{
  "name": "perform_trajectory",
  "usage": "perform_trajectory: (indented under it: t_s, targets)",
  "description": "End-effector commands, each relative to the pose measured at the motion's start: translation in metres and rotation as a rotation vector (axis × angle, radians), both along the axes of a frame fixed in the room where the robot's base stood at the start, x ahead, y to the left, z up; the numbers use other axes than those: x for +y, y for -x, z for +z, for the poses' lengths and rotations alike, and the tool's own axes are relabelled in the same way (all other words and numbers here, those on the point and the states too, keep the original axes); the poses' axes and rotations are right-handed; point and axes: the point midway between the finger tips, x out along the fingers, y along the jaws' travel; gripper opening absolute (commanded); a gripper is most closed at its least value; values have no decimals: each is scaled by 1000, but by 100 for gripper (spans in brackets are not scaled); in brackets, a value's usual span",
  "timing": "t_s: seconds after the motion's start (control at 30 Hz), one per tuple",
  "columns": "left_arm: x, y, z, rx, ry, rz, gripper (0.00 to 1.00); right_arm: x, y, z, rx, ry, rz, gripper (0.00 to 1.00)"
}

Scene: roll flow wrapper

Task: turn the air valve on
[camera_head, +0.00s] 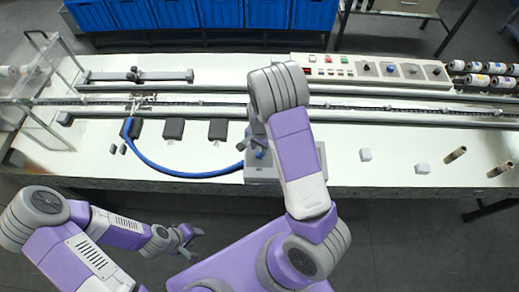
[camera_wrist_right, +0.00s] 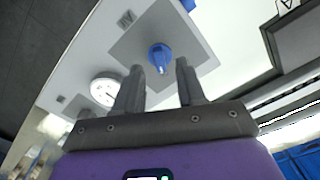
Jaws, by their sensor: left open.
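The air valve is a round blue knob (camera_wrist_right: 160,57) on a grey plate (camera_wrist_right: 190,40) in the right wrist view. In the head view a small bit of the knob (camera_head: 260,154) shows beside my right arm. My right gripper (camera_wrist_right: 158,72) is open and empty, its two fingers pointing toward the plate with the knob between their tips in the picture. I cannot tell whether the fingers touch it. In the head view my right arm hides most of this gripper. My left gripper (camera_head: 190,236) is open and empty, low in front of the bench.
A white round gauge (camera_wrist_right: 104,90) is beside the knob. A blue hose (camera_head: 165,168) runs along the bench (camera_head: 340,182) to the valve box (camera_head: 262,174). A control panel (camera_head: 370,70) stands behind. Small grey blocks and two short cylinders lie to the right.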

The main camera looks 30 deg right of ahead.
Motion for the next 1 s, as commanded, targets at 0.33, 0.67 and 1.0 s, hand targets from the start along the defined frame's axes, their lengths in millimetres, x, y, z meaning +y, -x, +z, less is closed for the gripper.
perform_trajectory:
  t_s: [0.33,0.67,1.0]
  targets:
    - [0,0,7,0,0,0,43,0,0,46,0,0,0,39]
    - [0,0,6,0,0,0,43,0,0,48,1,0,-1,39]
    - [0,0,6,0,0,0,43,0,0,47,1,0,-1,39]
